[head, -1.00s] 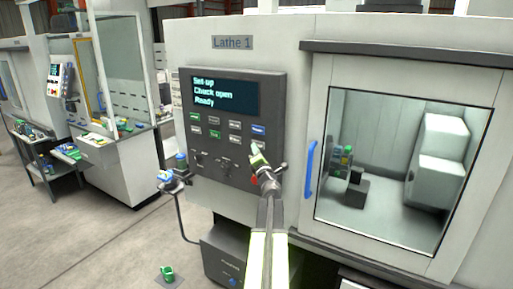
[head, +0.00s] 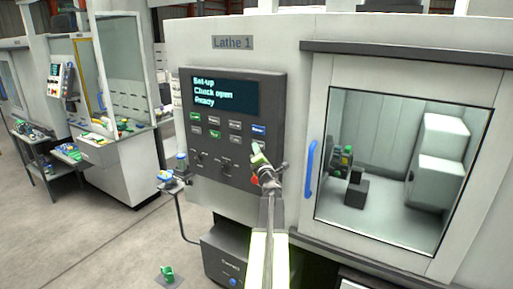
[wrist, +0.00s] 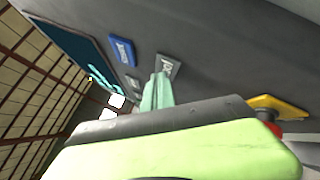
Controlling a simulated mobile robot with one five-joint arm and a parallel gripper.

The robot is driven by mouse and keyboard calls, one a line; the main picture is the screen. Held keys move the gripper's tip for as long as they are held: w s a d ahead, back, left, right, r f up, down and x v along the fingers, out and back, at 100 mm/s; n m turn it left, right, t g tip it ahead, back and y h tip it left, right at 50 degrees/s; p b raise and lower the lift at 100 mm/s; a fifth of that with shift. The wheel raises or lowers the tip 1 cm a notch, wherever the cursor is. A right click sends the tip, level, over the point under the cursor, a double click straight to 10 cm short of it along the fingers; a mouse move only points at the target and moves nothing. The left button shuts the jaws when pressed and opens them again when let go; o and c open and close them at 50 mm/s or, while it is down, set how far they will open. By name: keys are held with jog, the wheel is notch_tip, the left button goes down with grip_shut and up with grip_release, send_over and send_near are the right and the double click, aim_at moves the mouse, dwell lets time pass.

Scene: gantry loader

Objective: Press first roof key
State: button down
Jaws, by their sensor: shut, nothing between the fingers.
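The dark control panel (head: 225,172) of Lathe 1 carries two rows of small keys below its screen. The key labels are too small to read for certain, so I cannot tell which is the first roof key. My gripper (head: 257,148) is shut and empty at the right end of the lower row, hiding the key there. In the wrist view, my fingertips (wrist: 160,82) are right at a grey key (wrist: 168,66); I cannot tell whether they touch it. A blue key (wrist: 121,51) lies just left of it, seen also in the head view (head: 258,129).
The screen (head: 223,93) reads set-up, chuck open, ready. A red stop button on a yellow plate (wrist: 280,108) is right of my gripper in the wrist view. The lathe door's blue handle (head: 311,169) is to the right. Open floor (head: 90,235) lies left.

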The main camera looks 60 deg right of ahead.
jog(key=shift+a, duration=0.75)
jog(key=a, duration=0.5)
dwell(0.3)
dwell(0.5)
